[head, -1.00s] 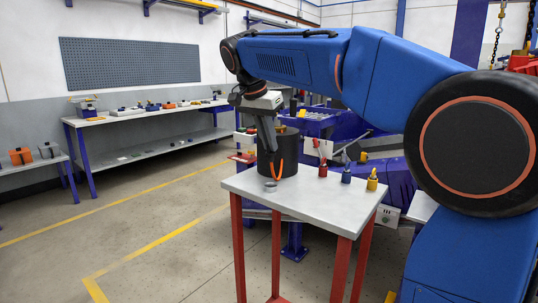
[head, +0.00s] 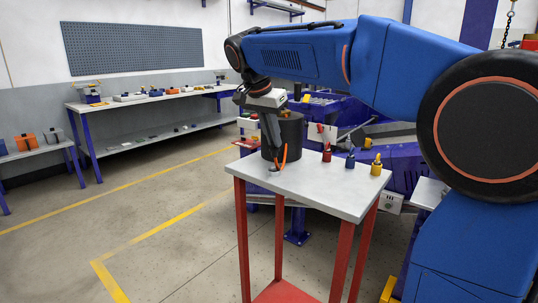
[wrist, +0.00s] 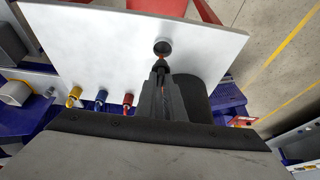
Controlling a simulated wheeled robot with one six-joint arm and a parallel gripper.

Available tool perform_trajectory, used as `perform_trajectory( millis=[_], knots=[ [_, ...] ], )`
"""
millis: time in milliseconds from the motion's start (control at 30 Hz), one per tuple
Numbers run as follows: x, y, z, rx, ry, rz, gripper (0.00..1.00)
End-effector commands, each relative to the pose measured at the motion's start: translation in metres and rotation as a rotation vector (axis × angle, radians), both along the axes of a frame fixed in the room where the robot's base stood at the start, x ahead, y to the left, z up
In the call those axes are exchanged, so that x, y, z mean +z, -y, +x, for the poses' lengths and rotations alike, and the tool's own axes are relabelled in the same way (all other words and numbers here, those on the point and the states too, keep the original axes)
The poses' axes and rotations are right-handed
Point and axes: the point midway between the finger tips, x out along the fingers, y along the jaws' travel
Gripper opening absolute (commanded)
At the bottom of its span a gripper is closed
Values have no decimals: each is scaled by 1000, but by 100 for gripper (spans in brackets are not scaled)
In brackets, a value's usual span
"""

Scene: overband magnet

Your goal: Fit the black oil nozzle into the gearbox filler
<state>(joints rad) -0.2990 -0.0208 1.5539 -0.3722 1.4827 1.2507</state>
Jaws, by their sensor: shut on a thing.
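My gripper (head: 273,152) points down over the left part of the grey-topped table. It is shut on a small dark piece (wrist: 163,67), which I take to be the black oil nozzle; the fingers hide most of it. A short grey ring with a dark opening (wrist: 162,47) stands on the table just beyond the fingertips, and shows in the head view (head: 274,169) right under them. It may be the filler; I cannot tell for sure. Whether the nozzle's tip touches or enters the ring cannot be seen. An orange strand (head: 283,160) hangs beside the fingers.
A black cylinder (head: 292,133) stands close behind my gripper. Red (head: 327,155), blue (head: 350,161) and yellow (head: 376,169) small containers stand along the table's back right edge. The front of the tabletop (head: 310,190) is clear. A long workbench (head: 150,100) lies farther off.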

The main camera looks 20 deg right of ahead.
Motion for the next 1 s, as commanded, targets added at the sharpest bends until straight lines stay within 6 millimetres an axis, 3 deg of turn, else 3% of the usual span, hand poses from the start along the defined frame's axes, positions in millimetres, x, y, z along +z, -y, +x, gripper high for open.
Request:
perform_trajectory(
  millis=[500,967,1000],
  knots=[
    [-50,0,0,0,-1,-1,0],
    [-57,0,0,0,0,0,0],
    [-58,0,0,0,0,0,13]
  ],
)
